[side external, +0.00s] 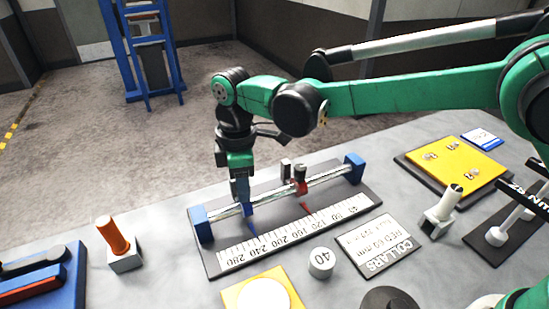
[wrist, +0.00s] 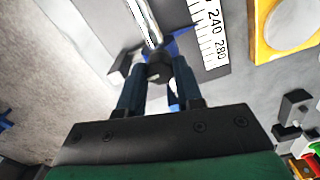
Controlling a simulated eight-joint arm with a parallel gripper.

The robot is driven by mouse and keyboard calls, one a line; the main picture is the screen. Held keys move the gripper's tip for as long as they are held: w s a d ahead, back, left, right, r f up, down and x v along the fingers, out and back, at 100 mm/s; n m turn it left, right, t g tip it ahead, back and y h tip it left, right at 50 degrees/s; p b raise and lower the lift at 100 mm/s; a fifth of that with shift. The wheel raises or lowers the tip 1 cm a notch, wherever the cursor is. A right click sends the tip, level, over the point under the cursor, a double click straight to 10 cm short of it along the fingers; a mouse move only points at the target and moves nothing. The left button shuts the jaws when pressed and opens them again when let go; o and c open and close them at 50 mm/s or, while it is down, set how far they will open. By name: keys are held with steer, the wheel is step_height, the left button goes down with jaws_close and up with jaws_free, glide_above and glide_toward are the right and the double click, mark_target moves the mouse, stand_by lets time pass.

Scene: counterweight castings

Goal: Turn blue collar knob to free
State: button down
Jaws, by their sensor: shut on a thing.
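My gripper (side external: 240,190) points down over the steel rail (side external: 275,196) and is shut on the blue collar's knob. In the wrist view my gripper (wrist: 158,75) has its two fingers either side of the dark knob (wrist: 158,70). The blue collar (side external: 246,209) is mostly hidden by the fingers; its blue pointer (side external: 253,230) reaches toward the scale near 240. Which way the knob is turned cannot be told. The red collar (side external: 299,188) sits further right on the rail, with a dark knob on top and a red pointer.
Blue end blocks (side external: 201,224) hold the rail above a dark base with a white scale (side external: 290,237). A placard (side external: 379,246) reads COLLARS, RED 60 mm. A weight marked 40 (side external: 321,262), an orange-handled part (side external: 118,240) and a white-handled part (side external: 442,209) stand nearby.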

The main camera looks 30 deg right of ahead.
steer(key=c, duration=0.6)
jaws_free()
steer(key=shift+r, duration=2.85)
steer(key=s+d+r+m+t, duration=0.2)
steer(key=d+m, duration=0.2)
steer(key=d, duration=0.2)
steer(key=s+d+r+m+t, duration=0.1)
steer(key=s+d+r+m, duration=0.2)
steer(key=d, duration=0.4)
steer(key=s+d+f+m+t, duration=0.1)
steer(key=s+d+m, duration=0.1)
steer(key=s+d+f+m+t, duration=0.1)
steer(key=s+d+f+m, duration=0.1)
steer(key=d+m, duration=0.1)
steer(key=s+d+f+m+t, duration=0.1)
steer(key=s+d+m+t, duration=0.1)
steer(key=d+m, duration=0.1)
steer(key=shift+s+d+f, duration=0.15)
steer(key=shift+s+f, duration=0.1)
steer(key=shift+s, duration=0.15)
